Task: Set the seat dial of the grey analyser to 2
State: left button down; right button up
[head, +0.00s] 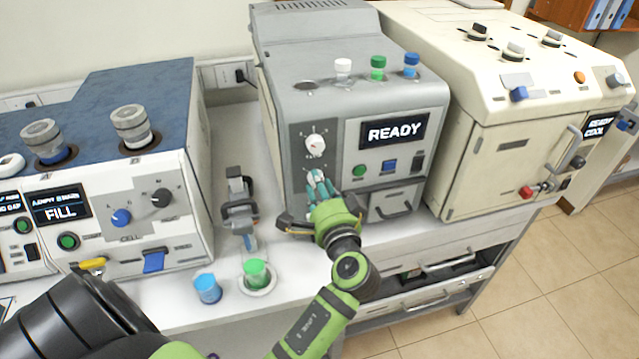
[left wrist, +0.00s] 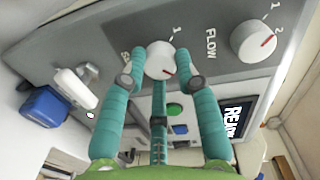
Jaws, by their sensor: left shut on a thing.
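The grey analyser (head: 350,90) stands at the back middle, its screen (head: 395,131) reading READY. My left gripper (head: 317,183) is at the lower part of its front dial panel. In the left wrist view, the teal fingers of my left gripper (left wrist: 160,75) sit on both sides of a white dial (left wrist: 160,60), shut on it. Its label is partly hidden and starts with S, so it appears to be the seat dial. The head view hides this dial. My right gripper is not in view.
The FLOW dial (left wrist: 253,40) is close beside the held dial and shows above my gripper in the head view (head: 316,145). Blue (head: 207,288) and green (head: 256,272) capped containers stand on the bench.

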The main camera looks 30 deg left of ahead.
pick_arm(q)
jog(key=shift+r, duration=0.15)
dwell(0.3)
jog(key=c, duration=0.9)
grip_release()
jog(key=v, duration=0.7)
jog(key=shift+s+d, duration=0.15)
